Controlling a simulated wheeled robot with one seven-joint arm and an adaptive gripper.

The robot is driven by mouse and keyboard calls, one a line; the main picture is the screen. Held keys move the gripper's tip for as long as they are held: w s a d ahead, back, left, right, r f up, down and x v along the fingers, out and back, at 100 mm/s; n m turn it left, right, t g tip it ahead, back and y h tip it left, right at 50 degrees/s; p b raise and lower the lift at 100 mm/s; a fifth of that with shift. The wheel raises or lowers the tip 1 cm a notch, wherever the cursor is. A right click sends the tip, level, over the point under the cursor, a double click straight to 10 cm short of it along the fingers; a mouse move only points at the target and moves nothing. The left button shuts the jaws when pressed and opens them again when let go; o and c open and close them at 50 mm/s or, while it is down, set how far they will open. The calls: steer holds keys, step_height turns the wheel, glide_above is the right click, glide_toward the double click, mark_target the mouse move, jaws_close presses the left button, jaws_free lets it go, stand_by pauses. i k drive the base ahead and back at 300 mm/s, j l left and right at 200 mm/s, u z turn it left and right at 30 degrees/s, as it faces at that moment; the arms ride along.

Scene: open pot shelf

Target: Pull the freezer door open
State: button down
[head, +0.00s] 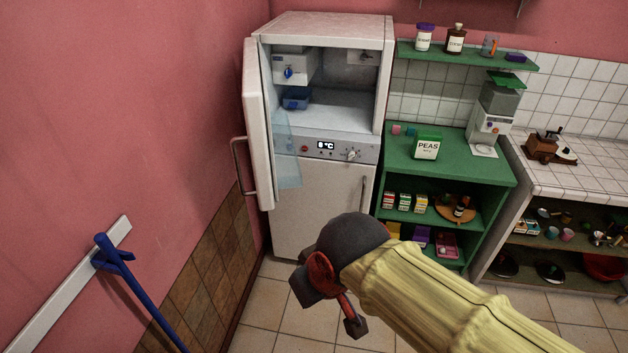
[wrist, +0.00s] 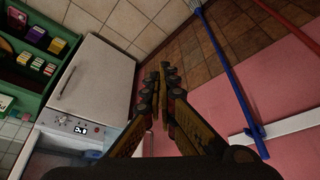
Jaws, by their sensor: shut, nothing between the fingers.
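A white fridge-freezer (head: 318,215) stands in the corner by the pink wall. Its upper door (head: 258,130) stands wide open, swung left against the wall side, with a metal handle (head: 238,165) on its edge. The lower door (head: 310,220) is shut and has a vertical handle (head: 364,193) on its right side. Which door is the freezer's is not marked. The lower door also shows, turned, in the wrist view (wrist: 98,85). My gripper (wrist: 161,90) is shut and empty, in front of the lower door and apart from it; it also shows in the head view (head: 324,280).
A control panel (head: 325,147) reads 8 °C between the compartments. A green shelf (head: 490,175) with packets and boxes stands right of the fridge. A blue-handled tool (head: 140,295) leans by a white wall rail (head: 60,295) at left. Tiled floor is free before the fridge.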

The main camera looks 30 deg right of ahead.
mark_target(254, 92)
steer(key=i+l+z, duration=0.1)
steer(key=i+l, duration=0.55)
steer(key=i, duration=0.25)
steer(key=l+z, duration=0.05)
